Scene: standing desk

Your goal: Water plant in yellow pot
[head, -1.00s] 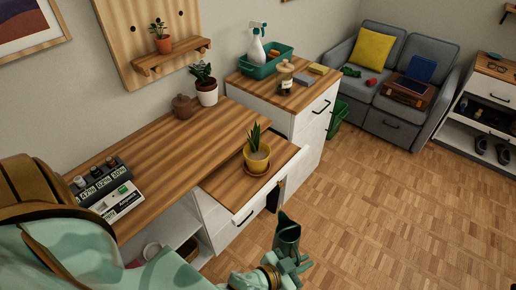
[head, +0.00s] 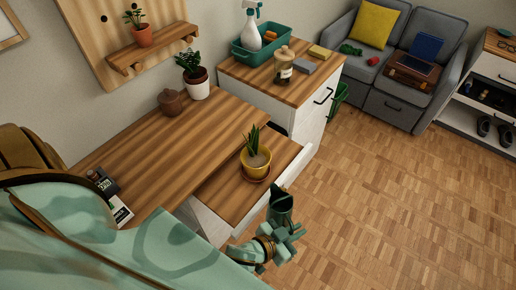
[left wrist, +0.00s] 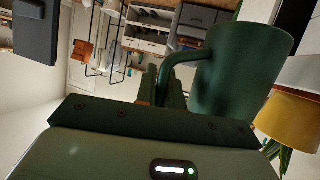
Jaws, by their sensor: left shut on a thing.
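The yellow pot (head: 257,165) with a spiky green plant (head: 252,140) stands on a saucer (head: 256,177) on the lower wooden surface beside the desk. My left gripper (head: 284,233) is shut on a dark green watering vessel (head: 280,203). It holds the vessel above the floor, just in front of and below the pot in the head view. In the left wrist view the vessel (left wrist: 243,68) is large, with its handle between the fingers (left wrist: 166,85). The yellow pot (left wrist: 290,120) shows at the right edge there. My right gripper is not in view.
The wooden desk (head: 160,145) holds a brown lidded pot (head: 172,102) and a plant in a white pot (head: 198,84). Behind, a white cabinet (head: 262,75) carries a teal bin (head: 262,52) and a glass jar (head: 284,65). The parquet floor at right is clear.

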